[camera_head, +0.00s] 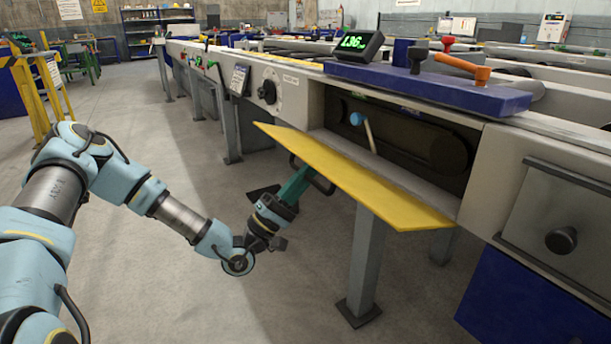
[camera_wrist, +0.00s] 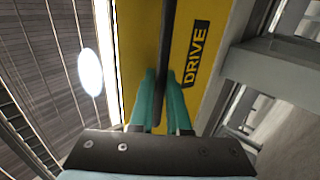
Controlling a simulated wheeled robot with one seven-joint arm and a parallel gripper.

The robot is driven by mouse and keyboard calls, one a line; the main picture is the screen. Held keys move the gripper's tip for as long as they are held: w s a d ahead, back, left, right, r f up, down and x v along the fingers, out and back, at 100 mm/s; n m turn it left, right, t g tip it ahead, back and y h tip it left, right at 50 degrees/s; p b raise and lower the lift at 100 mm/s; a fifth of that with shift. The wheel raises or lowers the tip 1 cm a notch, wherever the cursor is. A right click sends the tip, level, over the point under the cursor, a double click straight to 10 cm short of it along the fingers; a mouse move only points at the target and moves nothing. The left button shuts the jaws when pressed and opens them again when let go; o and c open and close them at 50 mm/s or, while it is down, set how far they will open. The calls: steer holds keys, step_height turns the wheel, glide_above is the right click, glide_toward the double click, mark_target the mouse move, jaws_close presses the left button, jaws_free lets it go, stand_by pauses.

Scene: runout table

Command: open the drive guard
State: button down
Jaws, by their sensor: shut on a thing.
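The drive guard (camera_head: 350,172) is a yellow panel. In the head view it is swung down and sticks out from the machine front, sloping slightly, with the bay behind it uncovered. The wrist view shows its yellow face (camera_wrist: 216,30) with a black DRIVE label (camera_wrist: 196,54) and a dark bar handle (camera_wrist: 167,50). My gripper (camera_head: 302,180) is below the guard, its teal fingers (camera_wrist: 161,95) shut on the handle. The guard hides part of the handle and fingertips in the head view.
The bay (camera_head: 410,140) holds a dark belt and a blue-knobbed lever (camera_head: 357,119). A table leg (camera_head: 365,260) stands below the guard. A blue board (camera_head: 430,85) on top carries a display (camera_head: 355,45) and an orange-handled tool (camera_head: 463,68).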

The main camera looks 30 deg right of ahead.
steer(key=c, duration=0.9)
jaws_free()
steer(key=v, duration=1)
steer(key=shift+a+f, duration=0.25)
steer(key=shift+a, duration=0.1)
steer(key=shift+c, duration=0.3)
